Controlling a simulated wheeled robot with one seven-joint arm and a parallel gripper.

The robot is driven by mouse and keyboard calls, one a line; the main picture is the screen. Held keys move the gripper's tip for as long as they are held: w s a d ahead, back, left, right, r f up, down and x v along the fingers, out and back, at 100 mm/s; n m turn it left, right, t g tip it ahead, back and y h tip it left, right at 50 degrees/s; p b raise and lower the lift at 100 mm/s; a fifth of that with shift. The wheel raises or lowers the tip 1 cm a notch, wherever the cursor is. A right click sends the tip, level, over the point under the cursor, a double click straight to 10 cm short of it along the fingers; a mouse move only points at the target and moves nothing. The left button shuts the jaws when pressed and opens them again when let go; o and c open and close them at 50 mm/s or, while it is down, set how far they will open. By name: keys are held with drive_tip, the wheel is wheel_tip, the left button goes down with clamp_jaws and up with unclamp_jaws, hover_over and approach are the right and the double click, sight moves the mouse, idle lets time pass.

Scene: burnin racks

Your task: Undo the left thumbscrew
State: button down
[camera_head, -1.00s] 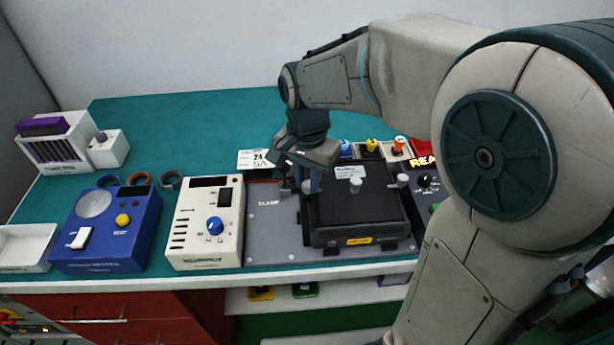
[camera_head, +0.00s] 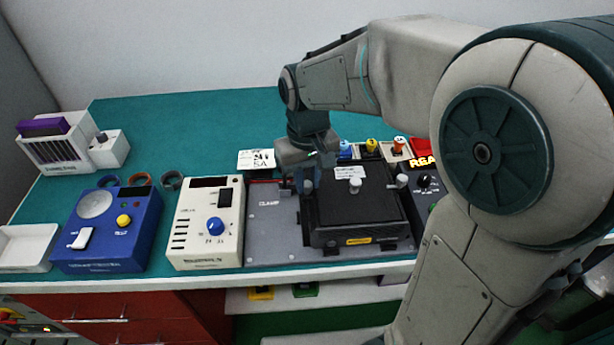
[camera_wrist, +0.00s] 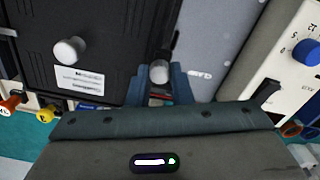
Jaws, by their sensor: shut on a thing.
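A black box-shaped module (camera_head: 355,212) sits on the grey clamp plate (camera_head: 270,225). The left thumbscrew (camera_wrist: 159,72) is a pale knob at the module's left edge, and my gripper (camera_wrist: 160,85) is shut on it, with one blue finger on either side. In the head view my gripper (camera_head: 308,182) points down at that left edge and mostly hides the screw. A middle knob (camera_head: 355,186) stands on the module's top, and the right thumbscrew (camera_head: 402,180) stands at its right edge.
A cream power unit with a blue dial (camera_head: 205,222) and a blue tester (camera_head: 108,228) stand to the left. Blue, yellow and orange plugs (camera_head: 372,146) stand behind the module. A white card (camera_head: 256,160) lies behind the plate. Open teal bench (camera_head: 215,125) lies at the back.

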sight(306, 184)
drive_tip(key=n, duration=0.6)
idle(0.6)
drive_tip(key=c, duration=1.3)
unclamp_jaws()
wheel_tip(306, 184, up, 14)
drive_tip(key=p, duration=0.1)
drive_tip(key=shift+a, duration=0.1)
